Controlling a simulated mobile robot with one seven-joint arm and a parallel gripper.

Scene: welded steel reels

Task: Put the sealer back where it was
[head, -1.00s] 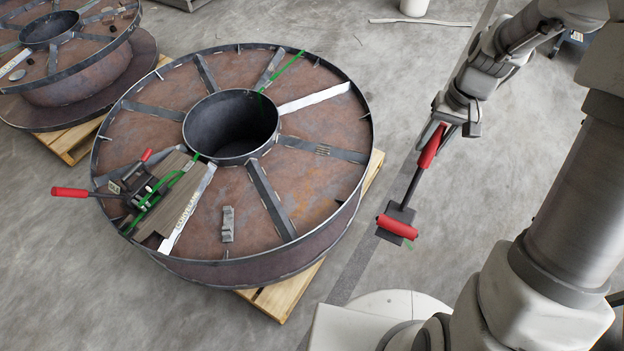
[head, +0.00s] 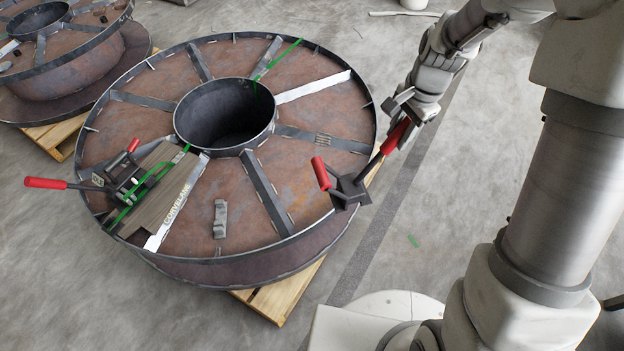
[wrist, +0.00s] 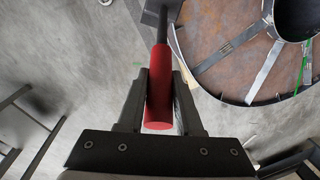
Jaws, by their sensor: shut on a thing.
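The sealer (head: 348,192) is a dark metal tool with a black shaft and two red grips. My gripper (head: 398,122) is shut on one red grip; in the wrist view, both fingers of my gripper (wrist: 160,90) close on the red handle (wrist: 159,85) from either side. The sealer hangs tilted, its head down and to the left, overlapping the right rim of the steel reel (head: 320,225) in the head view. I cannot tell whether it touches the rim. The sealer's head is cut off at the top of the wrist view.
A second red-handled strapping tool (head: 122,188) sits on a wooden board (head: 158,205) at the reel's left. A small grey metal piece (head: 220,218) lies on the reel's face. Green strap (head: 280,60) crosses the top. The reel stands on a pallet (head: 285,295). Another reel (head: 85,75) is behind left.

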